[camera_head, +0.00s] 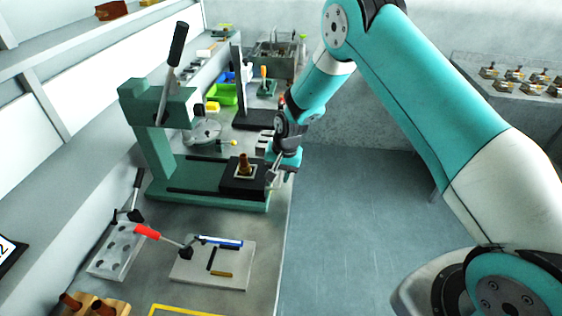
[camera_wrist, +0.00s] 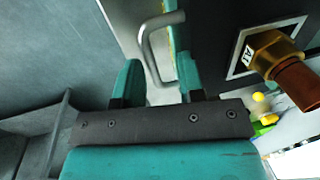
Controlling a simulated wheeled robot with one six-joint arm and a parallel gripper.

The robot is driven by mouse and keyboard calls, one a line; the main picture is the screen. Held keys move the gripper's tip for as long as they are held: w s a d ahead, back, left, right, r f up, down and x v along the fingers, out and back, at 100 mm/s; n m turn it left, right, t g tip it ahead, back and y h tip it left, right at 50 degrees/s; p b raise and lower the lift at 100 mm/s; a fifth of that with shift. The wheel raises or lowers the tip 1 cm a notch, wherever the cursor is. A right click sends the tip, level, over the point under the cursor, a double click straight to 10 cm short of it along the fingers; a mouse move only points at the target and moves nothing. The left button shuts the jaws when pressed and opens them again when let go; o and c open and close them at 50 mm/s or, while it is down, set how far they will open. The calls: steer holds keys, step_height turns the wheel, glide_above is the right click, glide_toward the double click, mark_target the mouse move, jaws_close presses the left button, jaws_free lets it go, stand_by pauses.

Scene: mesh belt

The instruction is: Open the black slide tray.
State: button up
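The black slide tray (camera_head: 232,189) sits on the base of the green press (camera_head: 180,165). A brass-coloured fitting (camera_head: 244,165) stands on a pale square plate on the tray. In the wrist view the tray (camera_wrist: 210,30) fills the upper right, with the fitting (camera_wrist: 270,55) at its right. The tray's bent metal handle (camera_wrist: 150,50) sticks out from its side. My gripper (camera_wrist: 160,88) is open, its two teal fingers apart, with the handle's near end between or just beyond them. I cannot tell whether they touch it. In the head view my gripper (camera_head: 280,172) is at the tray's right side.
A red-handled toggle clamp (camera_head: 147,232) on a plate (camera_head: 212,270) stands in front of the press. A green bin (camera_head: 222,94) and a dark upright stand (camera_head: 238,90) are behind. The floor (camera_head: 350,220) right of the bench is clear.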

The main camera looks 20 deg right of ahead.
step_height(320, 180, up, 17)
steer(key=s+d+b, duration=0.1)
steer(key=d+b, duration=0.1)
steer(key=b, duration=0.2)
steer(key=shift+s+d, duration=0.25)
steer(key=shift+d, duration=0.1)
steer(key=s+a+r+n, duration=0.2)
steer(key=s+n, duration=0.2)
steer(key=s, duration=0.6)
steer(key=s+a+r+n+y+b, duration=0.1)
steer(key=s+a+r+n, duration=0.2)
steer(key=s, duration=0.8)
steer(key=s+a+r+n+g+y, duration=0.1)
steer(key=s+a+r+n, duration=0.2)
steer(key=s, duration=0.8)
steer(key=n, duration=0.2)
steer(key=shift+n, duration=0.4)
